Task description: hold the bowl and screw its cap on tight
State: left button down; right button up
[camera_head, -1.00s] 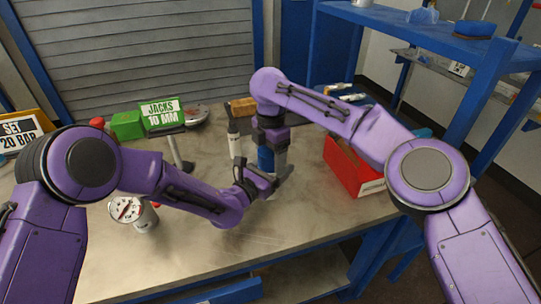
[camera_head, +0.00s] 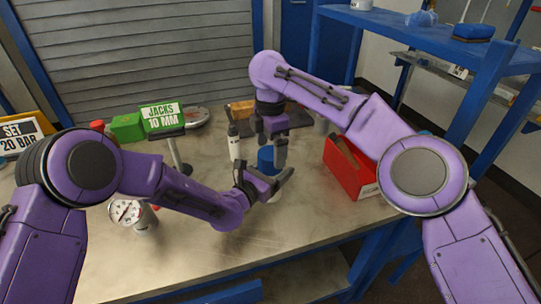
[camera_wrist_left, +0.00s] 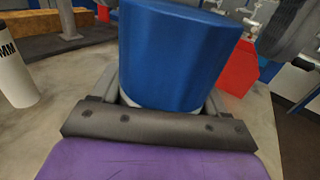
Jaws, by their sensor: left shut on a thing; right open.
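The blue cap (camera_head: 266,160) is a plain cylinder standing upright near the middle of the table. The cap appears to sit on the bowl; the seam is mostly hidden. My left gripper (camera_head: 279,185) is shut on the bowl from the side, low over the table, and its fingers hide most of the bowl. My right gripper (camera_head: 269,149) points down at the cap's top, open, with its fingers apart.
A white bottle (camera_head: 233,142) stands just left of the cap. A pressure gauge (camera_head: 126,211) is at the left front and a red bin (camera_head: 350,168) at the right. A green box (camera_head: 127,127) and a "JACKS 10 MM" sign (camera_head: 162,117) stand behind. The front table middle is clear.

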aim_at(271, 153)
jog(key=shift+r, duration=0.3)
jog(key=shift+c, duration=0.5)
notch_tip(271, 153, up, 4)
jog(key=n, duration=0.3)
jog(key=shift+f, duration=0.25)
notch_tip(271, 153, down, 8)
jog(key=shift+f, duration=0.1)
